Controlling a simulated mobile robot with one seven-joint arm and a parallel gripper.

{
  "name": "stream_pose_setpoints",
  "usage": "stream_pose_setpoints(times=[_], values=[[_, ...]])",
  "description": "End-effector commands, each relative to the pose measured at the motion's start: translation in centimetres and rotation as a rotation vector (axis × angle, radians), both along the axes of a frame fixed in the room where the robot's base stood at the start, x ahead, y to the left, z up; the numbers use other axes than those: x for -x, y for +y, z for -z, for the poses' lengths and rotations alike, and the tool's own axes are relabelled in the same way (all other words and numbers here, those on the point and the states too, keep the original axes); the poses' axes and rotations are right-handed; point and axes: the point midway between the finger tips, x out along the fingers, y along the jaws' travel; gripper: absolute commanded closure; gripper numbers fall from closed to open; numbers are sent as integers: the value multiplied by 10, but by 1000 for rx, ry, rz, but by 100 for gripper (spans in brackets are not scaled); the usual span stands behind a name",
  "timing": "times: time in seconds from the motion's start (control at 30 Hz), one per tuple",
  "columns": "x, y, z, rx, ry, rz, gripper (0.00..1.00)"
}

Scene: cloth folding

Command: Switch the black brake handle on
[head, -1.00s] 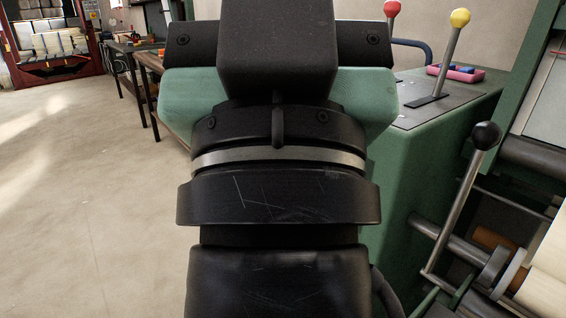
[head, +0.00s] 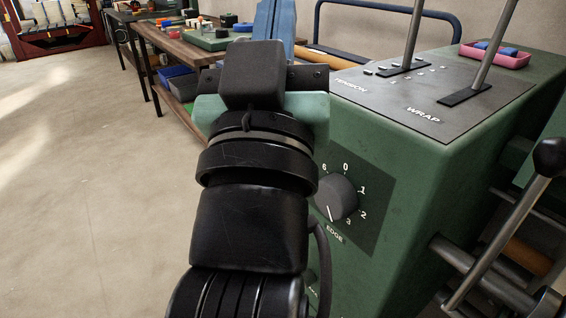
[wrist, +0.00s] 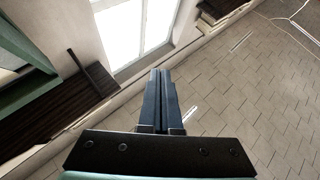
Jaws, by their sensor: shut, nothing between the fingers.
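The black ball knob (head: 550,157) of a metal lever shows at the right edge of the head view.
The green machine (head: 425,190) fills the right, with an EDGE dial (head: 336,198) just right of my wrist and two levers rising from its top panel. A pink tray (head: 497,56) sits on top. A cluttered workbench (head: 175,48) stands behind. Open floor (head: 90,190) lies left.

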Motion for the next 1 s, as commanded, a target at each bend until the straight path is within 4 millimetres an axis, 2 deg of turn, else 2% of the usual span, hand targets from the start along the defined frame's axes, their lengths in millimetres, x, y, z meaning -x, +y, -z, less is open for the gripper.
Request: stream_pose_setpoints(times=[0.03, 0.07, 0.1, 0.17, 0.2, 0.3, 0.4, 0.5, 0.6, 0.7, 1.0], values=[[-27, 7, 45, 47, 124, 56, 100], [-40, 10, 71, 84, 193, 95, 100], [-54, 14, 109, 142, 287, 151, 100], [-68, 21, 167, 247, 421, 233, 100], [-72, 25, 205, 327, 504, 286, 100], [-67, 36, 291, 556, 672, 409, 100], [-47, 45, 359, 794, 777, 511, 100], [-24, 53, 406, 1005, 822, 585, 100], [-5, 59, 433, 1160, 829, 635, 100], [7, 64, 447, 1252, 822, 663, 100], [11, 65, 452, 1292, 815, 679, 100]])
